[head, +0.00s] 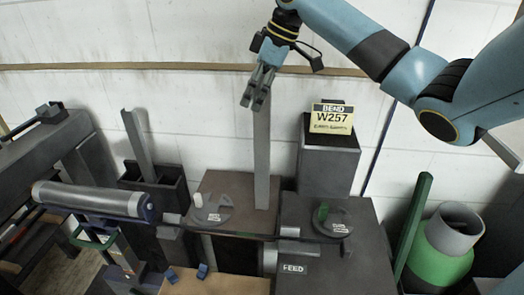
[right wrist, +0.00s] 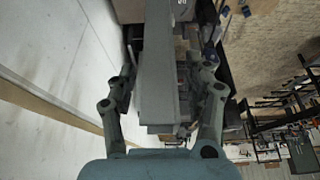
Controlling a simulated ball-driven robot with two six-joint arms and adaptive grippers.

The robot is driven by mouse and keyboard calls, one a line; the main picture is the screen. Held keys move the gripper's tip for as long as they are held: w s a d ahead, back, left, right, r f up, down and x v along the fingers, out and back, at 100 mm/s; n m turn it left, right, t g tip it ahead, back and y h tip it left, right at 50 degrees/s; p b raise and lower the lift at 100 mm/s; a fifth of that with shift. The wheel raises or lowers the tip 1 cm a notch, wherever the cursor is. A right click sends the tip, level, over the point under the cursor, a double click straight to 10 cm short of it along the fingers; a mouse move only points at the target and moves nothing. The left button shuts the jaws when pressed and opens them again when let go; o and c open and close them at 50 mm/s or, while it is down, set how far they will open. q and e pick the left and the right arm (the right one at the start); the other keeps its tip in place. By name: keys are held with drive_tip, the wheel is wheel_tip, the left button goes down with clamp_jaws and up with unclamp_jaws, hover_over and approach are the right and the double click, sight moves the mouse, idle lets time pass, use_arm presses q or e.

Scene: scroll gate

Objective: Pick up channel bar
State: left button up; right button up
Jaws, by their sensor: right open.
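The channel bar (head: 262,155) is a tall grey bar standing upright on a brown block behind the dials in the head view. My right gripper (head: 256,92) points down at the bar's top end, its arm coming in from the upper right. In the right wrist view the open fingers (right wrist: 163,85) stand on either side of the bar (right wrist: 160,65), with the bar between them. I cannot tell whether either finger touches it. My left gripper is not in view.
A second grey bar (head: 137,145) leans in a dark bin (head: 165,188) at left. A grey box (head: 327,170) with a W257 sign (head: 331,120) stands right of the bar. A roller (head: 90,200) is at front left, and a green cylinder (head: 435,258) is at right. The white wall is close behind.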

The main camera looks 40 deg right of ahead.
clamp_jaws()
drive_tip(key=shift+r, duration=0.2)
idle(0.4)
